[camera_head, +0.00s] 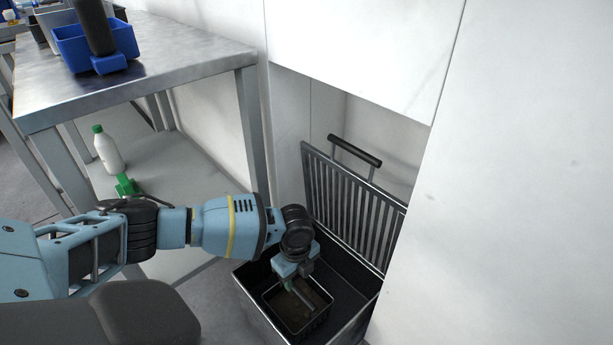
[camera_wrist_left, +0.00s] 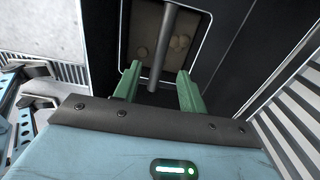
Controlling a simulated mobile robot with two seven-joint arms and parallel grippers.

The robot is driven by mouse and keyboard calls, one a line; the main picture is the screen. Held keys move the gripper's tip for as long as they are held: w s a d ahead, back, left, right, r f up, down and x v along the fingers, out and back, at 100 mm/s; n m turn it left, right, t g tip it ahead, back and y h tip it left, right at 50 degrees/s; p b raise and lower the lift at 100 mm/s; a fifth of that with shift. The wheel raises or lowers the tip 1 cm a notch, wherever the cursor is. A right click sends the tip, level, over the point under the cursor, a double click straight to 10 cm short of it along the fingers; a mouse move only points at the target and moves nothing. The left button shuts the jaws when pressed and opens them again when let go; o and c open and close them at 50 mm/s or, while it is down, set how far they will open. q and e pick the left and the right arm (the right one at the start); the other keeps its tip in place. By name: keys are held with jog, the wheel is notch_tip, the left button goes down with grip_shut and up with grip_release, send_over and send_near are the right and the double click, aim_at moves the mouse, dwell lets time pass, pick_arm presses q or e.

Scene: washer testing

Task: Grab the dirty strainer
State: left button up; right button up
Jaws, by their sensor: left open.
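The dirty strainer (camera_head: 316,294) is a small dark square basket with brown residue inside. It sits in the metal bin (camera_head: 265,312) at the lower middle of the head view. In the left wrist view the strainer (camera_wrist_left: 190,25) shows rounded brownish bits in it and a grey bar handle (camera_wrist_left: 167,42) rising from it. My left gripper (camera_head: 291,287) points down over the strainer. In the wrist view its green fingers (camera_wrist_left: 159,72) are open, with the bar handle between them and a gap on each side. My right gripper is in neither view.
A slatted metal lid (camera_head: 350,205) with a black handle stands raised behind the bin. White wall panels enclose it at right and above. At left is a metal table (camera_head: 180,52) with a blue bin (camera_head: 75,48); a white bottle (camera_head: 107,150) stands on its lower shelf.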

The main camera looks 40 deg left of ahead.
aim_at(297, 290)
pick_arm(q)
jog(key=shift+s+f+b, duration=0.1)
jog(key=shift+f+b, duration=0.3)
jog(key=shift+f, duration=0.85)
jog(key=shift+f+b, duration=0.2)
jog(key=shift+b, duration=0.1)
notch_tip(297, 290, down, 5)
jog(key=b, duration=0.3)
jog(key=shift+r, duration=0.1)
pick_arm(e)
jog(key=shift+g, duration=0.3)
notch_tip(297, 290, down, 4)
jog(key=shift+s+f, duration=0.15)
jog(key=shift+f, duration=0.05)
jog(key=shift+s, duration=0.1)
pick_arm(q)
grip_shut()
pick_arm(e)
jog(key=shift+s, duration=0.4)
